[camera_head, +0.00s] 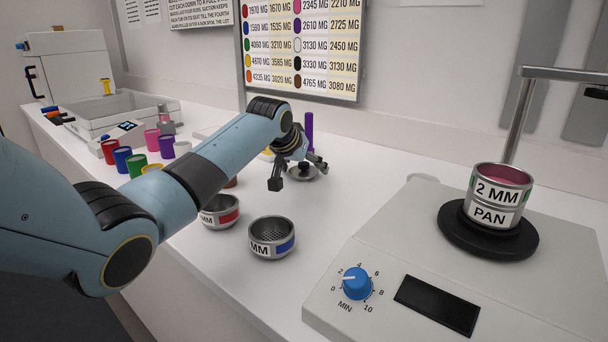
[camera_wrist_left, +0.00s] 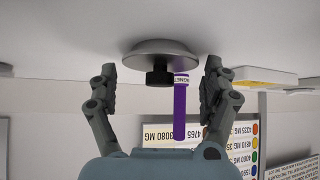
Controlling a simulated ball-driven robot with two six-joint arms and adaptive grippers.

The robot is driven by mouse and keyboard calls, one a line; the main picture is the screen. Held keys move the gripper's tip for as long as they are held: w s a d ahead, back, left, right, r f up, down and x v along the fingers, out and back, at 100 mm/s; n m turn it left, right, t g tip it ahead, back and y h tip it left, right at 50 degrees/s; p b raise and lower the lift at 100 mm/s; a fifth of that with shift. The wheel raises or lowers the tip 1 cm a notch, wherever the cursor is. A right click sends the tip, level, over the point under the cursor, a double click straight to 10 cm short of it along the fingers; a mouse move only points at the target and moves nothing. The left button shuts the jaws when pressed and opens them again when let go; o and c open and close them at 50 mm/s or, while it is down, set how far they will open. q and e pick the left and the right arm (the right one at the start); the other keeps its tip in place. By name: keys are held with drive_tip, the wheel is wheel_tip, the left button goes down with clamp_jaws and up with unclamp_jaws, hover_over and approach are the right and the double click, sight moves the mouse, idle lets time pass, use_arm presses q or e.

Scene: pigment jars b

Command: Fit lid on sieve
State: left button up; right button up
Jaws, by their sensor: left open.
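The lid (camera_head: 309,174) is a shallow metal disc with a black knob, lying on the white bench; it also shows in the left wrist view (camera_wrist_left: 185,48). My left gripper (camera_head: 298,175) is open at the lid, and in the left wrist view its fingers (camera_wrist_left: 160,72) stand on either side of the knob, apart from it. The 2 MM sieve (camera_head: 498,192) sits upright on the pan (camera_head: 488,214) on the shaker's black round plate (camera_head: 463,238). Its top is open and pinkish inside. My right gripper is not in view.
Two other sieves, one red-marked (camera_head: 221,213) and one blue-marked (camera_head: 272,239), stand near my left arm. A purple rod (camera_head: 309,132) stands behind the lid. The shaker (camera_head: 400,263) has a metal post (camera_head: 517,120) behind the sieve. Coloured jars (camera_head: 122,159) stand left. Bench right of the lid is clear.

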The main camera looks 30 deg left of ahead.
use_arm(q)
drive_tip(key=shift+r, duration=0.1)
drive_tip(key=shift+c, duration=0.3)
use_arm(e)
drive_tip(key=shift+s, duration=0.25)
use_arm(q)
drive_tip(key=shift+c, duration=1.2)
drive_tip(key=c, duration=0.7)
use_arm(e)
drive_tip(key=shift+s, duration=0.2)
